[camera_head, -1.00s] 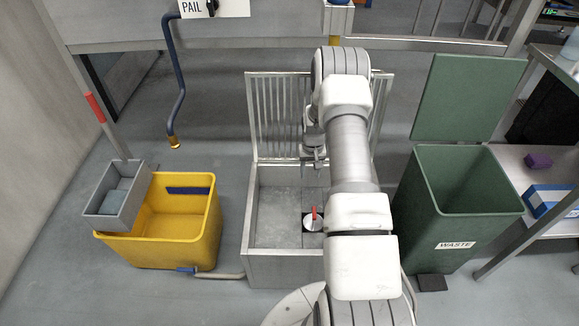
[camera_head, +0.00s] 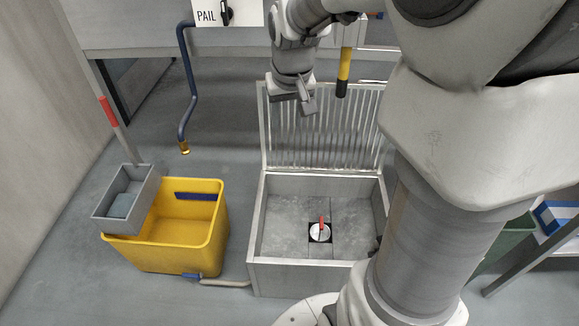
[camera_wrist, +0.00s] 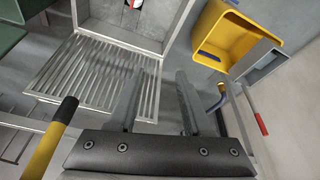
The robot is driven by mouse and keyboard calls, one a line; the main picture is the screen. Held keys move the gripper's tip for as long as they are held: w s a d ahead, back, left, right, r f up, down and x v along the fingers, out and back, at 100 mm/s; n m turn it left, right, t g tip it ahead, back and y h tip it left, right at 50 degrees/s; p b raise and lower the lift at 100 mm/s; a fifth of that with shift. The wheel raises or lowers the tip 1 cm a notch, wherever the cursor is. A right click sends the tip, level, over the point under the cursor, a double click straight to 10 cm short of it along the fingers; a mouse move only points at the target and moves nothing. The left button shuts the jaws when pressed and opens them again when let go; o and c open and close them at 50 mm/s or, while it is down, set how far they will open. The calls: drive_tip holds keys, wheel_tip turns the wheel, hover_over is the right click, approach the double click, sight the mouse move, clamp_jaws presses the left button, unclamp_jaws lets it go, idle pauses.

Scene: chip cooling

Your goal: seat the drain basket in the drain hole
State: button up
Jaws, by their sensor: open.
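The drain basket (camera_head: 320,233), a pale round disc with an upright red handle, is in the floor of the metal basin (camera_head: 285,262). The dark drain hole (camera_head: 311,228) shows at its edges; I cannot tell whether the basket sits level or fully down. In the wrist view only a bit of the basket (camera_wrist: 133,4) shows at the top edge. My gripper (camera_head: 303,103) is open and empty, raised well above and behind the basket, in front of the upright slatted grate (camera_head: 325,135). Its two parted fingers (camera_wrist: 164,82) show in the wrist view with the grate (camera_wrist: 95,78) beyond.
A yellow bucket (camera_head: 165,252) with a grey tray (camera_head: 101,212) stands left of the basin. A dark blue hose (camera_head: 182,85) with a brass end hangs above it. A yellow-and-black bar (camera_head: 345,70) hangs right of my gripper. A green bin (camera_head: 505,240) is partly hidden by my arm.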

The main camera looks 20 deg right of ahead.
drive_tip(key=s+a+r+n+t, duration=0.1)
drive_tip(key=s+a+r, duration=0.1)
drive_tip(key=s, duration=0.7)
drive_tip(key=s+a+r+t, duration=0.1)
drive_tip(key=s+a+r, duration=0.2)
drive_tip(key=s, duration=0.7)
drive_tip(key=shift+a+r+n+y, duration=0.25)
drive_tip(key=shift+a+n+y, duration=0.15)
drive_tip(key=shift+a, duration=0.75)
wheel_tip(320, 180, up, 24)
drive_tip(key=p, duration=2.4)
drive_tip(key=shift+d, duration=0.1)
